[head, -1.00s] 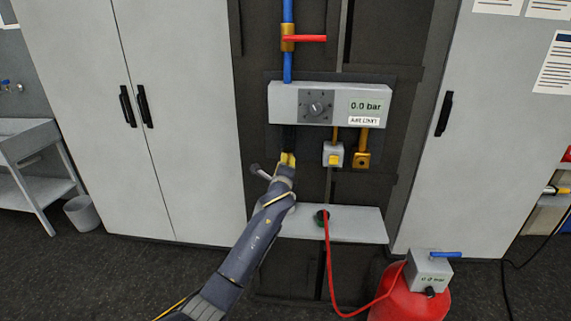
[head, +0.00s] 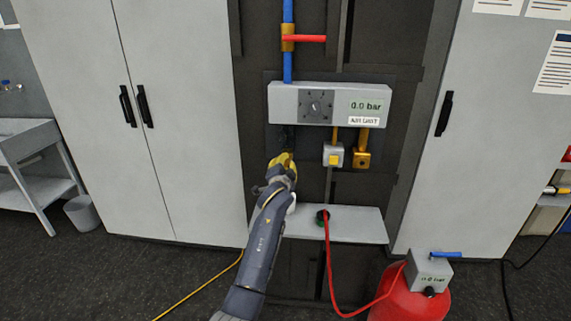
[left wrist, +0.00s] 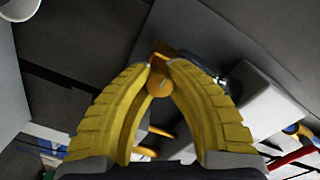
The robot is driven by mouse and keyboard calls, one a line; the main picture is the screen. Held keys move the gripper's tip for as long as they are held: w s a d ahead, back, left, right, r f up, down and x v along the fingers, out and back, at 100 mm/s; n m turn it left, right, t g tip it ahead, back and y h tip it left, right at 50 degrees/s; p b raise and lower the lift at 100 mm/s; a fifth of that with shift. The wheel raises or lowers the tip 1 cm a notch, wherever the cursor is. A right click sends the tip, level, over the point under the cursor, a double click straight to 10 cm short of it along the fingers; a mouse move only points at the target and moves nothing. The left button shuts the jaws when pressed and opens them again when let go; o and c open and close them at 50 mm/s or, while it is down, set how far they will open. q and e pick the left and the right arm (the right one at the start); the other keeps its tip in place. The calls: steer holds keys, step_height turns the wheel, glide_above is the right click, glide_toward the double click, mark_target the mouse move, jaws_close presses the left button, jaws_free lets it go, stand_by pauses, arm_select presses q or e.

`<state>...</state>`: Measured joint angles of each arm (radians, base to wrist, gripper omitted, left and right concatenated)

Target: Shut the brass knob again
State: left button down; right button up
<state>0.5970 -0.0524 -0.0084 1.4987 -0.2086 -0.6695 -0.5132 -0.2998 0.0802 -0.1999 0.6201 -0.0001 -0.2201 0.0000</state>
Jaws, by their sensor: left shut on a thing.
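My left gripper (head: 283,160) has yellow fingers and is below the left part of the grey control box (head: 335,117). In the left wrist view its fingertips (left wrist: 160,68) are closed around a small round brass knob (left wrist: 160,84), with a brass piece behind it. In the head view the gripper and wrist hide this knob. The box display reads 0.0 bar, with a dial (head: 316,106) to its left. My right gripper is not in view.
A grey block with a yellow button (head: 333,155) and a brass fitting (head: 361,157) hang under the box. A grey shelf (head: 355,226) with a red hose (head: 328,255) is below. A red tank (head: 400,297) stands at lower right.

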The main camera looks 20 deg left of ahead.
mark_target(286, 134)
arm_select(q)
steer(key=n, duration=0.4)
steer(key=shift+n, duration=2.5)
steer(key=c, duration=1.1)
jaws_free()
step_height(286, 134, up, 10)
steer(key=shift+f, duration=0.1)
